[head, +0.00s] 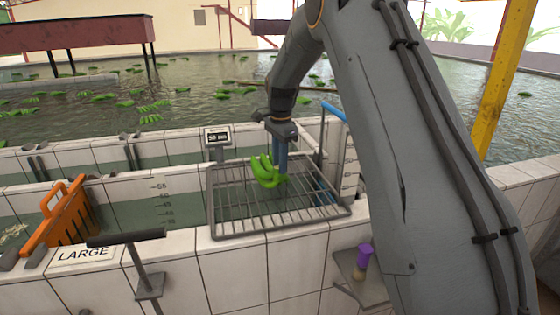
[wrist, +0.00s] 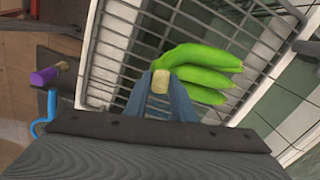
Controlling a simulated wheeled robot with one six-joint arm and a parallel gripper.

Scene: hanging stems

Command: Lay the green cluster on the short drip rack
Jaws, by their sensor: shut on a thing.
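The green cluster (head: 265,171) is a small hand of green bananas with a pale cut crown. In the wrist view the cluster (wrist: 205,70) has its crown between the blue fingers of my gripper (wrist: 160,95), with its fruits pointing right. My gripper (head: 281,172) is shut on it and points down over the drip rack. The drip rack (head: 222,230) is a grey wire grid with a raised rim, laid across the tiled trough; its bars (wrist: 110,65) lie beneath the cluster. I cannot tell whether the cluster touches the bars.
A small display (head: 217,138) stands behind the rack. A purple-handled tool (head: 364,256) sits on a front shelf. A blue hooked pipe (head: 333,111) rises right of the rack.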

